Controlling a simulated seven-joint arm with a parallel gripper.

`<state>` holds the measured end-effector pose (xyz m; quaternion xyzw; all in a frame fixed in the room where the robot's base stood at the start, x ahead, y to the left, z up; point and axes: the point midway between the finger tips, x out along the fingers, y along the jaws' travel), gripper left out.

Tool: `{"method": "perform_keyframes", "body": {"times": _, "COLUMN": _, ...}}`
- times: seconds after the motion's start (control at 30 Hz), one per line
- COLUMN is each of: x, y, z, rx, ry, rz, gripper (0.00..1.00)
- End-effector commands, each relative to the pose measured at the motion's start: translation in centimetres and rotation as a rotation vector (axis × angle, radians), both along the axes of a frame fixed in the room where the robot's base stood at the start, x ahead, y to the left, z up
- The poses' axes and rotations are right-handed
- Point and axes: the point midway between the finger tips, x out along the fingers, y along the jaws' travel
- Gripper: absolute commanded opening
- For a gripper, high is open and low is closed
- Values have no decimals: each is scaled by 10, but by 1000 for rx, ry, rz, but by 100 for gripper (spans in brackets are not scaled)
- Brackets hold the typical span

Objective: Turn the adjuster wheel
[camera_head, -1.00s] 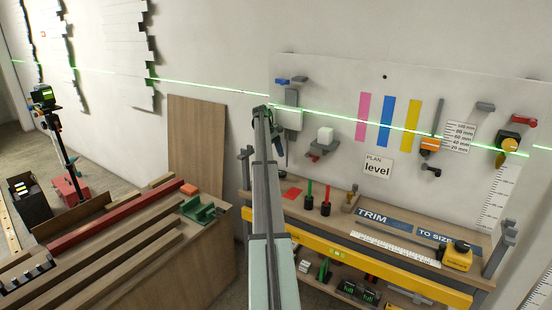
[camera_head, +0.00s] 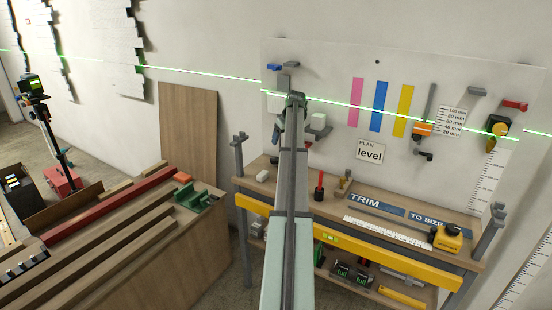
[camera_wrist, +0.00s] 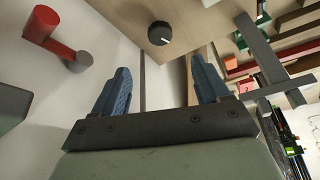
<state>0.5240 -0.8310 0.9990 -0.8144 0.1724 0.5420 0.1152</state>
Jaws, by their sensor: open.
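No part is plainly marked as the adjuster wheel. A round black knob with a pale mark (camera_wrist: 160,34) is on a wooden surface in the wrist view, beyond my fingertips; it may be the wheel, but I cannot tell. In the head view, an orange block (camera_head: 423,129) sits on an upright rod beside a millimetre scale, with a small dark crank (camera_head: 424,155) below it. My gripper (camera_head: 292,98) is before the left part of the white wall board, hiding parts there. In the wrist view its blue fingers (camera_wrist: 160,67) are apart with nothing held between them.
The white wall board (camera_head: 435,67) also carries a yellow-and-black part (camera_head: 498,126) and a red part (camera_head: 515,105). Below it stands a workbench with a yellow level bar (camera_head: 400,266). A red part with a grey cylinder (camera_wrist: 62,40) shows at the wrist view's upper left.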

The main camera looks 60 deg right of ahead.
Motion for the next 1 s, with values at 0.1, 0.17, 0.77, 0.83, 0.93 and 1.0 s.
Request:
{"method": "perform_keyframes", "body": {"times": 0.1, "x": 5, "y": -2, "z": -12, "rx": 2, "ry": 1, "rz": 2, "gripper": 75}}
{"method": "perform_keyframes", "body": {"times": 0.17, "x": 9, "y": -4, "z": -20, "rx": 3, "ry": 2, "rz": 2, "gripper": 75}}
{"method": "perform_keyframes", "body": {"times": 0.77, "x": 42, "y": -19, "z": -109, "rx": 2, "ry": 4, "rz": 2, "gripper": 75}}
{"method": "perform_keyframes", "body": {"times": 0.83, "x": 44, "y": -20, "z": -115, "rx": 2, "ry": 4, "rz": 2, "gripper": 75}}
{"method": "perform_keyframes", "body": {"times": 0.93, "x": 46, "y": -20, "z": -120, "rx": 1, "ry": 4, "rz": 3, "gripper": 75}}
{"method": "perform_keyframes", "body": {"times": 1.0, "x": 47, "y": -20, "z": -122, "rx": 0, "ry": 3, "rz": 3, "gripper": 75}}
